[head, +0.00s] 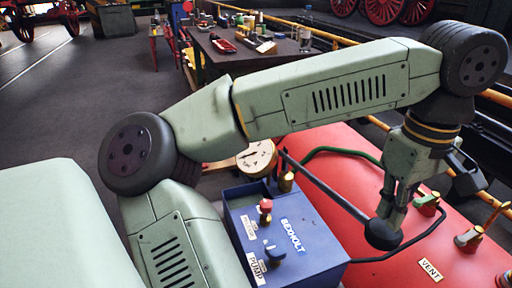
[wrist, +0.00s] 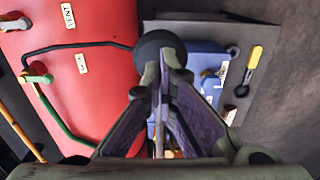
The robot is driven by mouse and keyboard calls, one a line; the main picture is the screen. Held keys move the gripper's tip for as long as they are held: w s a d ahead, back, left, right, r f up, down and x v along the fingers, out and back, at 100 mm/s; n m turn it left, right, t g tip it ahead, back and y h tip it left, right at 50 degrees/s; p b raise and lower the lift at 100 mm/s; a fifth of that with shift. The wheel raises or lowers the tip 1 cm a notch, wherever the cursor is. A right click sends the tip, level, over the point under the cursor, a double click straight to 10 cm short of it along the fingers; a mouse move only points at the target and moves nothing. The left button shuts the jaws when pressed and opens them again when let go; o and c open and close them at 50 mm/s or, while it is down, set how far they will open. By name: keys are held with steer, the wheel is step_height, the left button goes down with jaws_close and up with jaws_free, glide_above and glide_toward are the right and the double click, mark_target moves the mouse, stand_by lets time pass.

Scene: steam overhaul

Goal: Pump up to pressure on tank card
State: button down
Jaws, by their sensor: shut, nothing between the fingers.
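The blue pump box (head: 290,236), lettered BEXHOLT, stands beside the red tank (head: 345,165); both also show in the wrist view, the box (wrist: 207,58) and the tank (wrist: 100,25). A round gauge (head: 257,158) is at the box's back; I cannot read its needle. A dark lever (head: 325,188) slants down from near the box's back to a round black knob (head: 382,236). My gripper (head: 391,213) is shut and empty, pointing down with its fingertips at the knob. In the wrist view the knob (wrist: 155,48) is just beyond the fingertips; contact is unclear. I cannot make out a pressure card.
A red knob (head: 265,205) and a blue knob (head: 273,250) sit on the box. The tank carries a VENT label (head: 430,270), valves and hoses. A yellow-handled tool (wrist: 255,58) lies beyond the box. A workbench (head: 270,60) with parts stands behind.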

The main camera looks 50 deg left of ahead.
steer(key=shift+f, duration=0.15)
stand_by(0.3)
step_height(320, 180, down, 16)
steer(key=b, duration=1.3)
step_height(320, 180, up, 16)
steer(key=p, duration=1.2)
steer(key=shift+r+p, duration=0.25)
steer(key=shift+p, duration=0.1)
steer(key=shift+f, duration=0.2)
step_height(320, 180, down, 16)
steer(key=f+b, duration=0.1)
steer(key=b, duration=1.3)
step_height(320, 180, up, 18)
steer(key=p, duration=1.4)
steer(key=shift+f+p, duration=0.25)
steer(key=shift+p, duration=0.05)
steer(key=shift+f, duration=0.15)
